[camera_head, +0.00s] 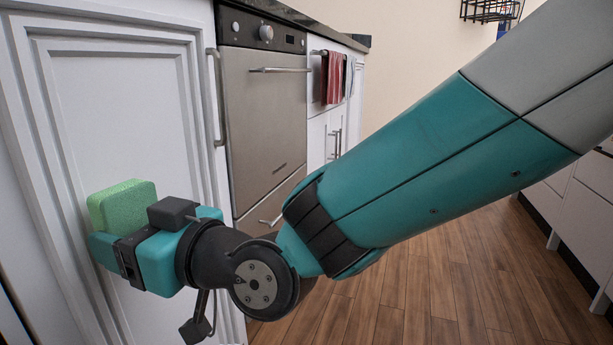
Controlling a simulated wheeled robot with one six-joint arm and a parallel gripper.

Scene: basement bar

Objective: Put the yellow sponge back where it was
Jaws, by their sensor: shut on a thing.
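A light green sponge (122,206) with a rough, porous face is at the left. No yellow sponge shows in this view. My gripper (112,235) is shut on the green sponge, which sticks up above the gripper's teal body. The sponge is in front of a white cabinet door (125,110). I cannot tell whether it touches the door. The sponge's lower part and the fingertips are mostly hidden.
A steel oven (265,110) with a handle stands right of the white door, under a dark countertop (290,14). A red towel (333,78) hangs farther along. White drawers (575,205) stand at the right. The wooden floor (450,285) between is clear.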

